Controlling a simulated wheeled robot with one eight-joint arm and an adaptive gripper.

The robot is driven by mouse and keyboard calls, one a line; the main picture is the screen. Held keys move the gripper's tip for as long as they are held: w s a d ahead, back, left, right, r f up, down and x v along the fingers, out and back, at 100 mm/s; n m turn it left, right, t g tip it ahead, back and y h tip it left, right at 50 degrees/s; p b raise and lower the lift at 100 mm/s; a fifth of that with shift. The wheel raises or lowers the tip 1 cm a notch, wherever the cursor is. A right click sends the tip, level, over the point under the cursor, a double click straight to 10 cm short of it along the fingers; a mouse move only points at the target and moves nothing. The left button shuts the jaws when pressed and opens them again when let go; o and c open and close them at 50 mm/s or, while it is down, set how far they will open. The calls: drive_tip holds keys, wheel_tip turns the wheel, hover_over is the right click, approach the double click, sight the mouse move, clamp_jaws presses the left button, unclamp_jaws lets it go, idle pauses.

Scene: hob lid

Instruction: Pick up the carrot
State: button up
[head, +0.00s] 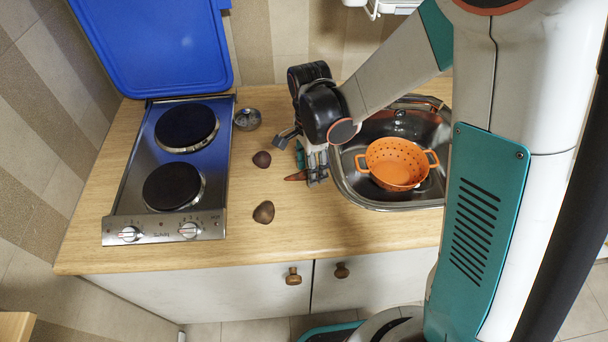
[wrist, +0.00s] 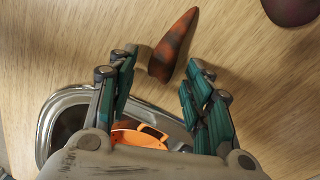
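The carrot (wrist: 174,46) is orange-brown with dark patches and lies on the wooden counter. In the wrist view it sits just beyond my fingertips, its thick end between and slightly ahead of them. In the head view its orange tip (head: 296,177) shows beside my gripper (head: 317,178), which hides the rest of it. In the wrist view my gripper (wrist: 163,68) is open, with teal finger pads on both sides of a clear gap. Nothing is held. I cannot tell the exact height of the fingers above the counter.
An orange colander (head: 397,163) sits in the steel sink (head: 350,185) to the right of my gripper. Two dark brown round items (head: 262,159) (head: 264,212) and a small metal bowl (head: 247,119) stand left of it. The hob (head: 150,212) with raised blue lid (head: 155,45) is further left.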

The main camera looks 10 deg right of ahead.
clamp_jaws()
